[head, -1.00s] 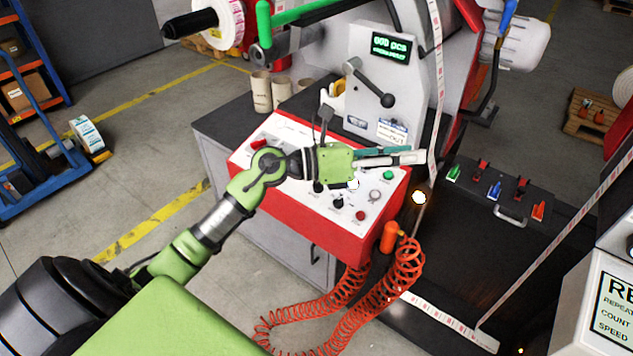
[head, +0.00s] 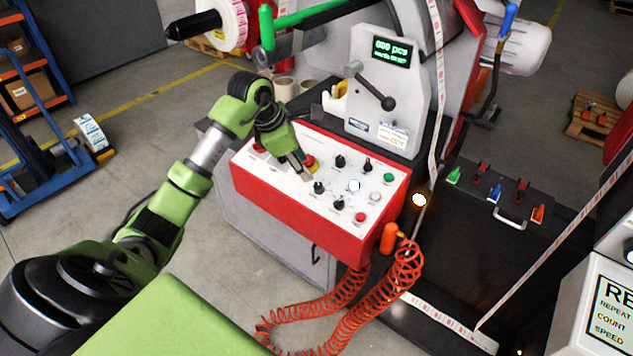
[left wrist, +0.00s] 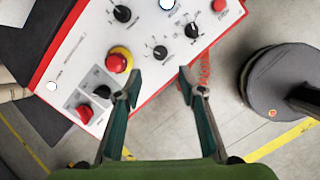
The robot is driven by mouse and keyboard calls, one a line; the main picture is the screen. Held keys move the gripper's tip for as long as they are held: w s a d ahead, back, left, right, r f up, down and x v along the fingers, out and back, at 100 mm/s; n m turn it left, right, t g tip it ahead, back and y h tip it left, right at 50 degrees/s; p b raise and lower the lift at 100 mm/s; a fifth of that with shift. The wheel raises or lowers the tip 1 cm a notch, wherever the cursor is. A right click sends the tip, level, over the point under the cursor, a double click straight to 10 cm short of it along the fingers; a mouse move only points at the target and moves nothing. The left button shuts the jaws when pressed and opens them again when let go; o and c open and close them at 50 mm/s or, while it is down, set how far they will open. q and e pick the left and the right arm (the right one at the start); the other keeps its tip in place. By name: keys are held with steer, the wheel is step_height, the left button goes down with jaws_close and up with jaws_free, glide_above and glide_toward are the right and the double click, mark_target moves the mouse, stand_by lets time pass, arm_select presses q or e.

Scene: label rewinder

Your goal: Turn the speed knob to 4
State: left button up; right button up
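The white-topped, red-sided control panel (head: 285,193) carries several black knobs; their labels are too small to read, so I cannot tell which is the speed knob. One small knob with a dial scale (left wrist: 160,52) lies just beyond and between my left fingertips; it also shows in the head view (head: 319,187). Other black knobs are at the back (head: 340,161), back right (head: 367,166) and front (head: 339,204). My left gripper (head: 304,174) points down over the panel; the left wrist view shows its fingers (left wrist: 155,88) apart and empty. My right gripper is not in view.
A red emergency stop on a yellow base (left wrist: 119,60) sits close to one left finger. A red button (head: 361,215), green button (head: 388,177) and white button (head: 354,186) are nearby. A black-balled lever (head: 388,102) stands behind the panel. An orange coiled hose (head: 408,265) hangs in front.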

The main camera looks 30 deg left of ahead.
mark_target(318, 185)
arm_select(q)
steer(key=p+x, duration=0.1)
steer(key=x, duration=0.9)
steer(key=shift+w+f+p, duration=0.1)
steer(key=shift+w+p, duration=0.1)
steer(key=shift+p, duration=0.2)
jaws_close()
